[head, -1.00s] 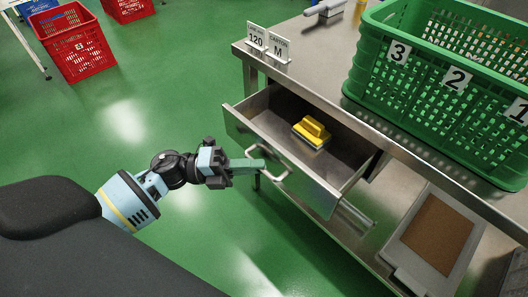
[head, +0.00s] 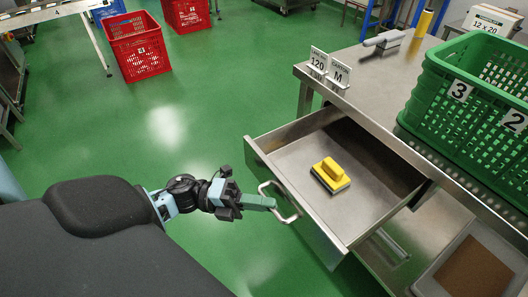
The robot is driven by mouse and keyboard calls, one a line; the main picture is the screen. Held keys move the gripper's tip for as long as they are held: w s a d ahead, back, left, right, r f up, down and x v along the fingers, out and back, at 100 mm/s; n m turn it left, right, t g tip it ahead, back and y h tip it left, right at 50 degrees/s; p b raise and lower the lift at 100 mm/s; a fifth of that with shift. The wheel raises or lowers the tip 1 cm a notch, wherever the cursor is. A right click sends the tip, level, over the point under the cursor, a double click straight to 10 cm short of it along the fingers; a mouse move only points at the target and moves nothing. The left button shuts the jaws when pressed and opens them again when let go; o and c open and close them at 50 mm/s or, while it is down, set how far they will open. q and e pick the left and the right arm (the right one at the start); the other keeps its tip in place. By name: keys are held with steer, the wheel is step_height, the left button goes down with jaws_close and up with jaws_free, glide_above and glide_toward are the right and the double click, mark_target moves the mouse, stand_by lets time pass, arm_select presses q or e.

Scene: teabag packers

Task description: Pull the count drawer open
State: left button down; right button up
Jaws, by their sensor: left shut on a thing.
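The count drawer (head: 296,204) is a steel drawer under the steel table, and it stands well open. My left gripper (head: 272,204) is at the drawer's front, shut on the bar handle (head: 284,217). My right gripper is not in view.
A green crate (head: 470,95) marked 3 and 2 stands on the steel table (head: 375,80). Signs (head: 328,68) reading 120 and M stand near its corner. A tray with a brown panel (head: 475,268) is lower right. Red crates (head: 140,50) stand on open green floor.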

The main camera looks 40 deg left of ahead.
arm_select(q)
steer(key=c, duration=1.6)
jaws_free()
steer(key=shift+o, duration=0.6)
steer(key=v, duration=0.8)
steer(key=shift+d, duration=0.1)
